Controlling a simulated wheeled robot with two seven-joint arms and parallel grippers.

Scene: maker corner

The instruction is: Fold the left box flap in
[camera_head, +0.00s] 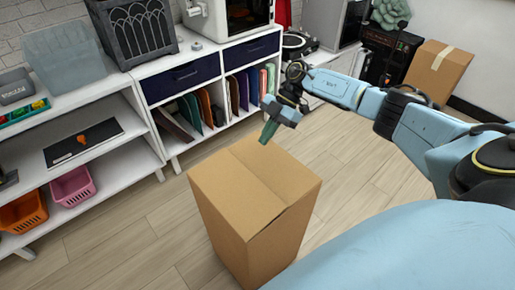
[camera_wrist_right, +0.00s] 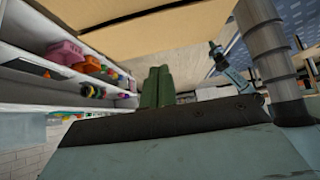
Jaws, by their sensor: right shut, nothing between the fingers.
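A tall brown cardboard box (camera_head: 235,225) stands on the floor in the middle of the head view. Its left flap (camera_head: 225,190) lies about flat across the left part of the top. The right flap (camera_head: 280,175) lies beside it, with a seam between them and a small dark gap at the near end. My right gripper (camera_head: 267,138) is shut and empty, fingers pointing down at the far edge of the box top; I cannot tell if they touch. In the right wrist view the green fingers (camera_wrist_right: 157,87) are together below a tan cardboard surface (camera_wrist_right: 140,22). My left gripper is not in view.
White shelving (camera_head: 140,120) with folders, bins and a dark fabric drawer (camera_head: 180,78) stands behind and left of the box. Another taped cardboard box (camera_head: 438,72) sits at the far right. Wooden floor (camera_head: 350,190) is clear around the box.

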